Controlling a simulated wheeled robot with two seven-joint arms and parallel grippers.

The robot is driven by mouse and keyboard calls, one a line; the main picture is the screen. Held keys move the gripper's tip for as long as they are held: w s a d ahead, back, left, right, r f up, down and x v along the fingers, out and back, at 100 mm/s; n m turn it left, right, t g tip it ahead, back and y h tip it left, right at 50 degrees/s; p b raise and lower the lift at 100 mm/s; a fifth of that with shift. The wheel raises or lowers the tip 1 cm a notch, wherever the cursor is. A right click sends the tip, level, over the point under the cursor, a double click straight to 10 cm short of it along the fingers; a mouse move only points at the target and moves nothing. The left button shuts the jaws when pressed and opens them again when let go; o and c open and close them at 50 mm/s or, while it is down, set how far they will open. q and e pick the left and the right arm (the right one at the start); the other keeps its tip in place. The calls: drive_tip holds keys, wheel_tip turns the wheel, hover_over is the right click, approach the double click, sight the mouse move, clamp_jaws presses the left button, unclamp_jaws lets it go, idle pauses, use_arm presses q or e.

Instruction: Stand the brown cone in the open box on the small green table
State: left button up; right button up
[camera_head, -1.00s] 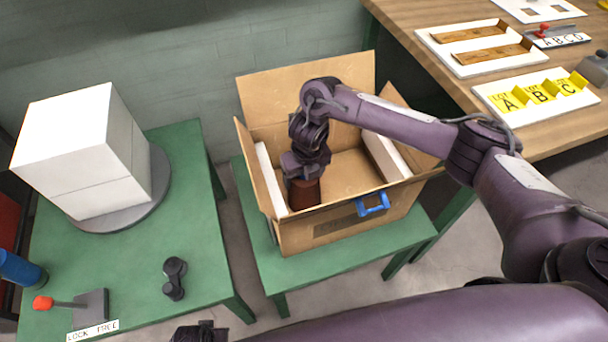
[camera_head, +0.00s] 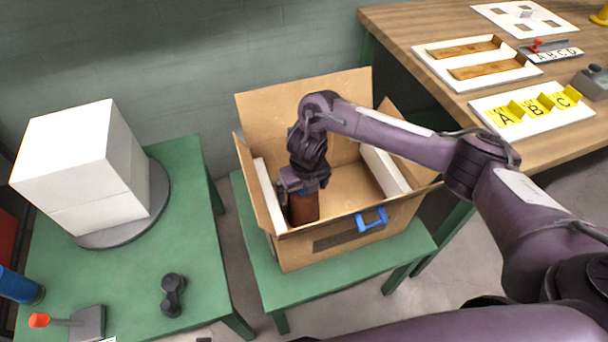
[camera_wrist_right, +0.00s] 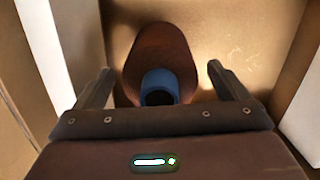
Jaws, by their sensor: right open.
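The brown cone (camera_head: 304,208) is inside the open cardboard box (camera_head: 345,238), near its left wall, and looks upright. The box sits on the small green table (camera_head: 400,250). My right gripper (camera_head: 303,187) is just above the cone, pointing down into the box. In the right wrist view, the cone's brown body (camera_wrist_right: 158,52) and blue hollow top (camera_wrist_right: 160,86) lie between the open fingers (camera_wrist_right: 162,88), with a gap on both sides. The cone's base is partly hidden by the box front. My left gripper is not clearly visible.
White padding strips (camera_head: 385,171) line the box's sides, and its flaps stand up. Left, another green table (camera_head: 130,270) holds a white block (camera_head: 85,165). A wooden bench (camera_head: 440,85) with trays stands right.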

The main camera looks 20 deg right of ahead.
drive_tip(key=r+p, duration=0.1)
drive_tip(key=r, duration=0.1)
drive_tip(key=r+p, duration=0.1)
drive_tip(key=r, duration=0.2)
drive_tip(key=shift+s+r, duration=0.2)
drive_tip(key=shift+r, duration=0.15)
drive_tip(key=r, duration=0.1)
drive_tip(key=r+p, duration=0.1)
drive_tip(key=r, duration=0.1)
drive_tip(key=r+p, duration=0.1)
drive_tip(key=r, duration=0.1)
drive_tip(key=shift+s+d, duration=0.1)
drive_tip(key=shift+s, duration=0.25)
use_arm(q)
drive_tip(key=s+a+f, duration=0.2)
drive_tip(key=s+f, duration=0.3)
drive_tip(key=s, duration=0.4)
drive_tip(key=shift+a+p, duration=0.15)
drive_tip(key=shift+p, duration=0.2)
use_arm(e)
drive_tip(key=shift+s+r, duration=0.1)
drive_tip(key=shift+r, duration=0.25)
